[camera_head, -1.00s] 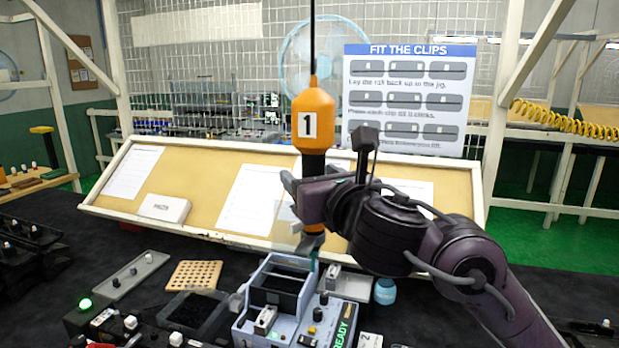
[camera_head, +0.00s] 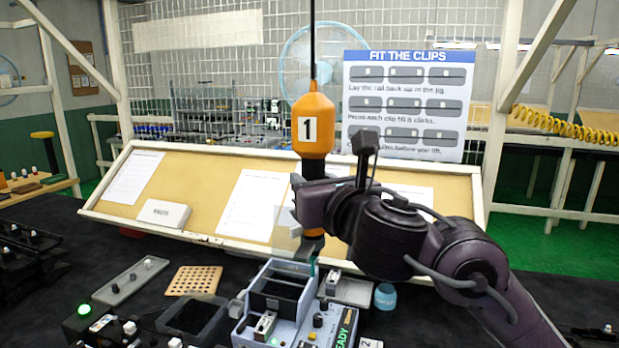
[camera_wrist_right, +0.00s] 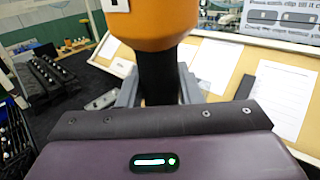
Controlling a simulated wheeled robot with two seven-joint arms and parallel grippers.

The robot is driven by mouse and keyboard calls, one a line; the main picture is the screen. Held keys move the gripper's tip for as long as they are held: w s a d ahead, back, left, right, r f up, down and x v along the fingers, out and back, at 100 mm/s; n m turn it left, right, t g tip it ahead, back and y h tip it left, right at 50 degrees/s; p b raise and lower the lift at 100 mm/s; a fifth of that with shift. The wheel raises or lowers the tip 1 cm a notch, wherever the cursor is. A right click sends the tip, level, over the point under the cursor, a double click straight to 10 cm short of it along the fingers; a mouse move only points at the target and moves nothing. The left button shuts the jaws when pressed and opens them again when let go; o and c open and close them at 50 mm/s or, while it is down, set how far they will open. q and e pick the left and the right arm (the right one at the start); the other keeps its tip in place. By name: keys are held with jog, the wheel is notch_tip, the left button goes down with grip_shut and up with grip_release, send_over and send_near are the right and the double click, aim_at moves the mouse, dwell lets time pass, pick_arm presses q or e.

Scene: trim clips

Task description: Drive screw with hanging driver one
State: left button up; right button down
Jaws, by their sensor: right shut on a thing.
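The hanging driver (camera_head: 313,125) has an orange body marked 1 and a dark shaft below, and hangs upright on a black cord. My right gripper (camera_head: 306,200) is shut on the driver's dark shaft, just under the orange body. In the right wrist view the orange body (camera_wrist_right: 155,25) and dark shaft (camera_wrist_right: 158,78) stand between the grey fingers. The driver's lower end is over the back of the grey-blue jig (camera_head: 285,295); whether it touches anything there I cannot tell. No screw can be made out. My left gripper is not in view.
A perforated tan block (camera_head: 194,280), a grey strip with knobs (camera_head: 130,280) and a dark tray (camera_head: 193,318) lie left of the jig. A blue jar (camera_head: 385,296) stands at its right. A sloped board with papers (camera_head: 205,200) closes off the back.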

jog(key=w+a+n+g+y+p, duration=0.7)
jog(key=w+a+n+g+y, duration=0.3)
jog(key=w+a+g, duration=0.15)
notch_tip(320, 180, down, 22)
jog(key=b, duration=1.9)
jog(key=shift+s+a+r+y+b, duration=0.15)
jog(key=shift+s+y+b, duration=0.15)
jog(key=shift+s, duration=0.15)
jog(key=shift+f+b, duration=0.2)
jog(key=shift+b, duration=0.1)
notch_tip(320, 180, up, 6)
jog(key=p, duration=0.2)
jog(key=shift+r, duration=0.15)
dwell(1.0)
